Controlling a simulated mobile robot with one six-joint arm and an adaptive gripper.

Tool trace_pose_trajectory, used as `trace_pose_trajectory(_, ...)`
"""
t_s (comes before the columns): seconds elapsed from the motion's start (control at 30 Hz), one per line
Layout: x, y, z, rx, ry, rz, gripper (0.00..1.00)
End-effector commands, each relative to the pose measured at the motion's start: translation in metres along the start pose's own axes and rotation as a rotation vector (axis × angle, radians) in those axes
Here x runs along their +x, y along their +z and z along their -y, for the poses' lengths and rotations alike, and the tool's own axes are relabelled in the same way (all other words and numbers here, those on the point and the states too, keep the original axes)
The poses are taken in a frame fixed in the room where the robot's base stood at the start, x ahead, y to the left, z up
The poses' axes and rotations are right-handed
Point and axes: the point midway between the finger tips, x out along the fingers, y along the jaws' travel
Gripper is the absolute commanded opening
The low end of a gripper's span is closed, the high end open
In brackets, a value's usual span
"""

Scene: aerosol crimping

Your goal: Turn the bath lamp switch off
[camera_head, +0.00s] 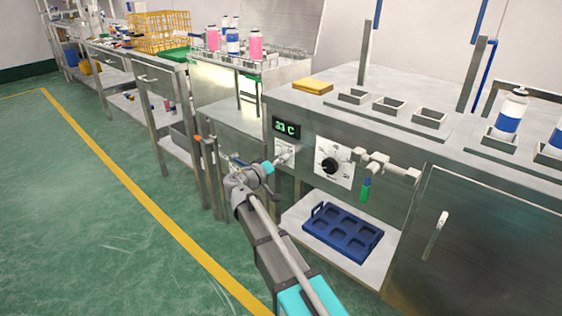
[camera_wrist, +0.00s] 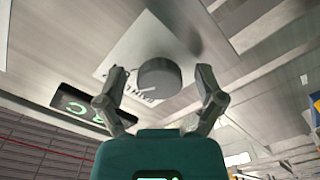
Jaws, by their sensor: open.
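The bath lamp switch is a round grey knob (camera_wrist: 159,79) on a white plate (camera_wrist: 128,62) with partly hidden lettering. In the wrist view my gripper (camera_wrist: 157,84) is open, with one finger on each side of the knob. I cannot tell whether the fingers touch it. In the head view my gripper (camera_head: 281,159) reaches the front panel just below the green temperature display (camera_head: 286,128). There it partly covers the switch plate (camera_head: 285,146). The knob's pointer and setting are not clear.
A black dial on a white plate (camera_head: 333,163) sits right of the switch. Pipes with a green-ended tap (camera_head: 365,188) stick out beyond it. A blue tray (camera_head: 342,233) lies on the shelf below. Bottles (camera_head: 510,115) stand on top. Open floor (camera_head: 90,230) lies left.

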Motion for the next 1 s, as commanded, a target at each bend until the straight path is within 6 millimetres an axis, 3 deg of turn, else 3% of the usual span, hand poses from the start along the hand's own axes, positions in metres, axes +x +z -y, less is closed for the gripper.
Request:
trace_pose_trajectory(0.27, 0.0010, 0.0002, -0.0002, 0.000, 0.000, 0.000, 0.87)
trace_pose_trajectory(0.7, 0.0015, 0.0006, -0.0005, 0.000, 0.001, 0.001, 0.07)
trace_pose_trajectory(1.0, 0.0019, 0.0007, -0.0006, -0.019, 0.001, 0.002, 0.05)
